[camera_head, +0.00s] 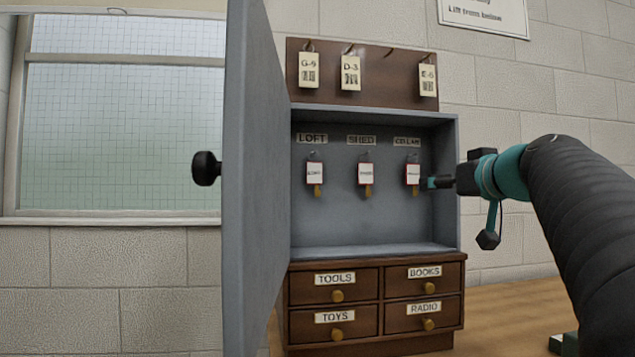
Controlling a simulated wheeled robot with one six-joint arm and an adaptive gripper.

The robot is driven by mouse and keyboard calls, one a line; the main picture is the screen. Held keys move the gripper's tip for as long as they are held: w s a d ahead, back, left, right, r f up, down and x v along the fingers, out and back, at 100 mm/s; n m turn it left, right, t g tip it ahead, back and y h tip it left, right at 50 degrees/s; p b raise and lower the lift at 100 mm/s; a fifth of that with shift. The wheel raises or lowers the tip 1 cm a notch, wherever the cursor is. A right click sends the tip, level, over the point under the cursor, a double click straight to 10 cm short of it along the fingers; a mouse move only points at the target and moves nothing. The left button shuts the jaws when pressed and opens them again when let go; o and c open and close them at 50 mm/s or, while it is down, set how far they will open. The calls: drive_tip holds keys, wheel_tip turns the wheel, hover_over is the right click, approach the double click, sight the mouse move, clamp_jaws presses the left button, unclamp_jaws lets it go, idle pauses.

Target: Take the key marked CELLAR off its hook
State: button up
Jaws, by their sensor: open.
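The key under the CELLAR label (407,141) is a brass key with a red and white tag (413,173), hanging from its hook in the open grey cabinet (342,235). My gripper (430,183) reaches in from the right at the height of the tag's lower part. Its fingertips are close to the tag's right edge. I cannot tell whether they touch it or stand in front of or beside it. The gripper is open, and the key looks to be still on its hook. Similar keys hang under LOFT (315,174) and SHED (366,174).
The cabinet door (250,180) stands open on the left, with a black knob (206,168). The cabinet's right wall (447,215) is close to my gripper. Above is a board (398,82) with hanging tags. Below are labelled drawers (358,280) on a wooden surface (515,300).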

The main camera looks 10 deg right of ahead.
wheel_tip(320, 180, up, 2)
drive_tip(key=d, duration=0.2)
drive_tip(key=p, duration=0.2)
approach(413, 175)
drive_tip(key=w, duration=0.3)
drive_tip(key=shift+t, duration=0.4)
drive_tip(key=shift+w+a+f+p, duration=0.15)
drive_tip(key=shift+w+p, duration=0.5)
drive_tip(key=shift+w, duration=0.9)
drive_tip(key=shift+w+d+f+p, duration=0.15)
drive_tip(key=shift+w+p, duration=0.45)
drive_tip(key=shift+w, duration=1)
drive_tip(key=shift+a, duration=0.1)
drive_tip(key=c, duration=1)
